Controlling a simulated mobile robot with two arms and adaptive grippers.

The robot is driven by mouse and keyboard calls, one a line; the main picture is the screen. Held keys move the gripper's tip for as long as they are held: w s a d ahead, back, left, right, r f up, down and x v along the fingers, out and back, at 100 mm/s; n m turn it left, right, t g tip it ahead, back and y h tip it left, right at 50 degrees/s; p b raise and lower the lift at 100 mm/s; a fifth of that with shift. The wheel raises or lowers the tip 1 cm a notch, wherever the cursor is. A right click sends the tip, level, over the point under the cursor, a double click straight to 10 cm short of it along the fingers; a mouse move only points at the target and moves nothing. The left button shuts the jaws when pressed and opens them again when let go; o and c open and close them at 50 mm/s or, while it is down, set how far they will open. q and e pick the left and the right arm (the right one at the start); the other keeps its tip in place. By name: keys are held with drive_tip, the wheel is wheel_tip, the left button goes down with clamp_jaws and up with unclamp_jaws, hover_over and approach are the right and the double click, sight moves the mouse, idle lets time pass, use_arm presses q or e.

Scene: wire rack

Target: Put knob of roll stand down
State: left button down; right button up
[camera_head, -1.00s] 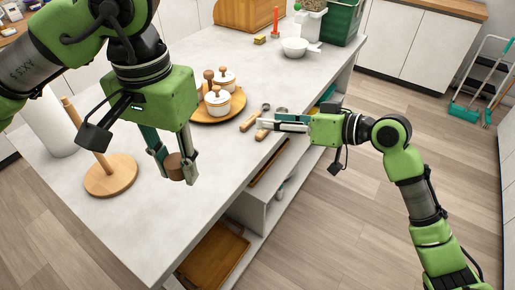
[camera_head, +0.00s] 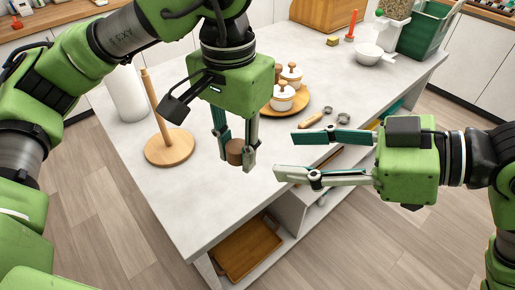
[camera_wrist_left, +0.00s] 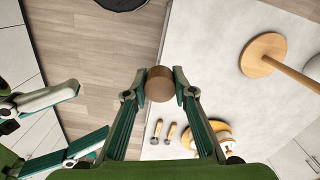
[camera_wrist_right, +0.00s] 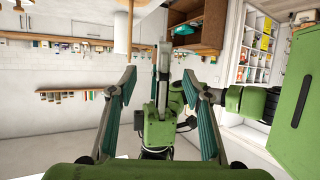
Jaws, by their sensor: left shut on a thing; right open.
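The knob (camera_head: 235,151) is a small brown wooden cylinder. My left gripper (camera_head: 234,158) is shut on it, pointing down over the counter near its front edge. The left wrist view shows the knob (camera_wrist_left: 159,84) between the two fingertips. The roll stand (camera_head: 169,147), a round wooden base with an upright rod, stands on the counter left of the left gripper. My right gripper (camera_head: 284,155) is open and empty, pointing left toward the left gripper, beside the counter's edge.
A white cylinder (camera_head: 126,95) stands behind the roll stand. A round wooden tray (camera_head: 301,103) with white lidded pots and measuring scoops (camera_head: 318,121) lie farther back. A white bowl (camera_head: 368,54) and green bin (camera_head: 424,35) are at the back. Bare counter surrounds the stand's front.

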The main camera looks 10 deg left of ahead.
drive_tip(key=x, duration=0.9)
drive_tip(key=shift+a, duration=0.25)
drive_tip(key=shift+w, duration=0.1)
drive_tip(key=c, duration=1.2)
use_arm(q)
drive_tip(key=c, duration=1.6)
unclamp_jaws()
use_arm(e)
drive_tip(key=shift+o, duration=0.2)
drive_tip(key=shift+w, duration=0.1)
drive_tip(key=shift+d, duration=0.1)
